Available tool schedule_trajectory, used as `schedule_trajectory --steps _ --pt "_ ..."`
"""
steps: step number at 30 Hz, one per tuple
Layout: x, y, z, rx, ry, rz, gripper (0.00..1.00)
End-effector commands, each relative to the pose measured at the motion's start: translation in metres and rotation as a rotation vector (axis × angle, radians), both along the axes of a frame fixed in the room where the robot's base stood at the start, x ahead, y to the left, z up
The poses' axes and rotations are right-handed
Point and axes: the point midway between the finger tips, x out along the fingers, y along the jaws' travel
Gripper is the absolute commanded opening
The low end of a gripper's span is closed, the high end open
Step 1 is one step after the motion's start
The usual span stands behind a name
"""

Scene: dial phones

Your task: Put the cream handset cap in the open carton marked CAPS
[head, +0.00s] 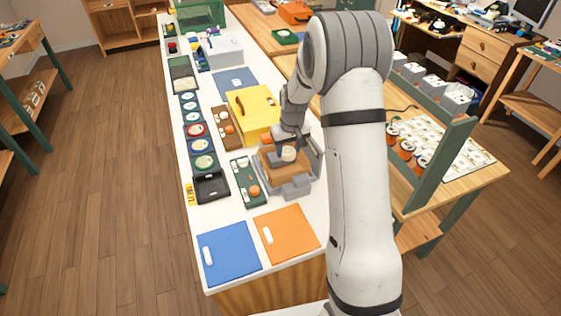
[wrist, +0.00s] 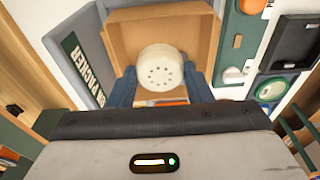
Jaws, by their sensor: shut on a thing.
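The cream handset cap (head: 288,154) is round with a ring of small holes. In the wrist view the cap (wrist: 160,68) sits between the two blue fingers of my gripper (wrist: 160,84), which is shut on it. In the head view my gripper (head: 287,147) points down over the brown open carton (head: 270,161). In the wrist view the carton (wrist: 133,22) lies behind the cap, with its inside partly visible. I cannot tell whether the cap is below the carton's rim. No CAPS marking is readable on it.
A grey holder (head: 296,189) with a green label surrounds the carton. Beside it are a green tray (head: 242,170) with orange and cream caps, a yellow box (head: 253,113) and a black tray (head: 211,186). A blue mat (head: 228,254) and an orange mat (head: 288,236) lie in front.

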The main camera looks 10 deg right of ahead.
Motion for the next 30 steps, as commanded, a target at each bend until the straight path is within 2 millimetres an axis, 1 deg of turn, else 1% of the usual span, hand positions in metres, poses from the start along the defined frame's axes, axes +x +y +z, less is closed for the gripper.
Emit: schedule_trajectory --steps 1,3,6,13,18,21,29,30 --pt "-0.001 0.001 -0.010 0.000 0.006 0.002 0.24" --pt "-0.001 0.003 -0.023 0.000 0.005 0.006 0.24" --pt "-0.001 0.006 -0.038 0.000 0.004 0.011 0.24" --pt "-0.001 0.009 -0.057 0.000 0.003 0.017 0.24" --pt "-0.001 0.010 -0.081 0.001 0.004 0.017 0.24" --pt "0.000 0.010 -0.085 0.000 0.000 0.018 0.24" --pt "0.000 0.011 -0.088 0.000 0.000 0.020 0.24" --pt "0.000 0.011 -0.086 0.000 0.000 0.020 0.48"
